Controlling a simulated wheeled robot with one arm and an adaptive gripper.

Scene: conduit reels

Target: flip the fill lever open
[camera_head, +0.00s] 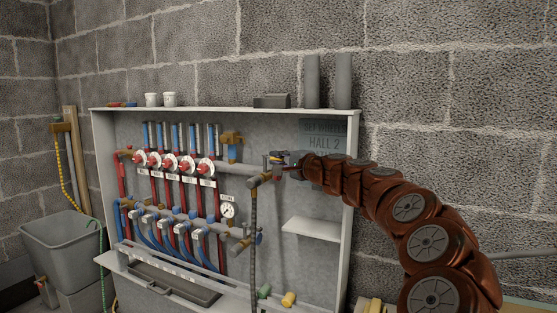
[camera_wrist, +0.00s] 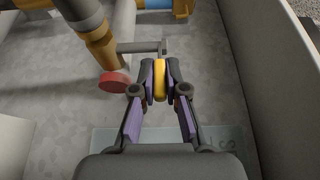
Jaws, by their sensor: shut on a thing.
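In the wrist view my gripper (camera_wrist: 160,82) is shut on a yellow piece (camera_wrist: 160,80), the grip of the fill lever. A thin grey bar (camera_wrist: 140,47) links this end to a brass valve body (camera_wrist: 95,35) at upper left. A red round cap (camera_wrist: 115,81) sits left of my fingers. In the head view my gripper (camera_head: 280,160) is at the brass valve (camera_head: 259,180) on the right half of the cabinet; the lever itself is too small there to make out its angle.
A white-framed cabinet (camera_head: 345,200) surrounds the pipes. Several red-capped meters (camera_head: 172,163) and a pressure gauge (camera_head: 228,210) are left of the valve. A small shelf (camera_head: 312,229) lies below my wrist. A hose (camera_head: 253,240) hangs beneath the valve.

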